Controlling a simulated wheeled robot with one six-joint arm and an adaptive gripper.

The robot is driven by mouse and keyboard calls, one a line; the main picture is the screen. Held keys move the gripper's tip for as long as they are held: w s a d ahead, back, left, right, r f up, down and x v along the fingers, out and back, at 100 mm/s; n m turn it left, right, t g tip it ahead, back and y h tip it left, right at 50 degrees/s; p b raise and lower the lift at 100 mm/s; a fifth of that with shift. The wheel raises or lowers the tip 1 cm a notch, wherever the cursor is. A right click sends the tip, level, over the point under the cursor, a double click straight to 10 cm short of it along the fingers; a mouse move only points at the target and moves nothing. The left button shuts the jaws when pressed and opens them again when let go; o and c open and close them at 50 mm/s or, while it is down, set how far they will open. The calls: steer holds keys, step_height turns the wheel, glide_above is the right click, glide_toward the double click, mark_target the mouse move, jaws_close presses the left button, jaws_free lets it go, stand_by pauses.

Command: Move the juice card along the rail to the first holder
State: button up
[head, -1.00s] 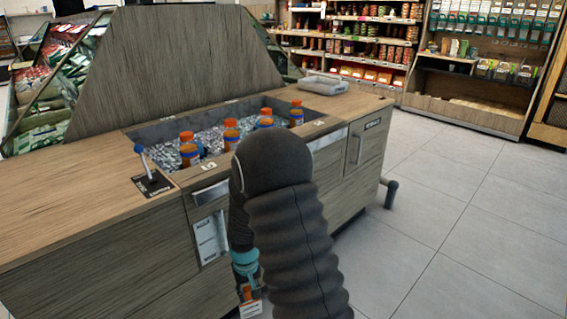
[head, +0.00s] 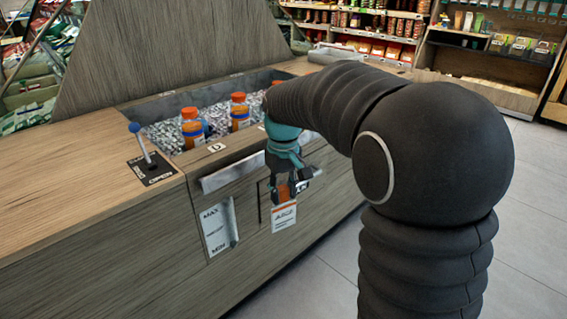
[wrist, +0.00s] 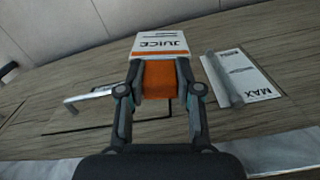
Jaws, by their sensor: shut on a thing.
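My gripper (head: 284,190) is shut on the orange upper part of the juice card (head: 284,217). The white card hangs below the fingers, in front of the wooden counter front. In the wrist view, the gripper (wrist: 158,95) has the orange part between its fingers, and the card (wrist: 160,44) reads "JUICE". A silver rail (head: 228,174) runs along the upper counter front, left of and above the card; part of it (wrist: 292,168) shows in the wrist view. I cannot tell whether the card touches the rail. I cannot make out which part is the first holder.
A MAX/MIN panel (head: 215,228) with a raised strip is left of the card. A metal handle (wrist: 88,97) sticks out from the front in the wrist view. Orange-capped bottles (head: 192,128) stand in the ice bin. A blue-knobbed lever (head: 143,145) is on the countertop.

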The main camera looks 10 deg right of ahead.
steer(key=s+a+r+n+b, duration=0.1)
steer(key=s+r, duration=0.4)
steer(key=r, duration=0.3)
steer(key=s+a+r+n+b, duration=0.1)
steer(key=s+r+n, duration=0.1)
steer(key=s+r, duration=0.5)
steer(key=shift+w+a+r+p, duration=0.3)
steer(key=shift+w+a+p, duration=0.8)
steer(key=shift+w+a, duration=1.9)
steer(key=shift+w+a+r+p, duration=0.3)
steer(key=shift+w+a+p, duration=0.95)
steer(key=shift+w, duration=3.2)
steer(key=shift+f+b, duration=1.55)
steer(key=shift+f, duration=0.9)
steer(key=o, duration=1.1)
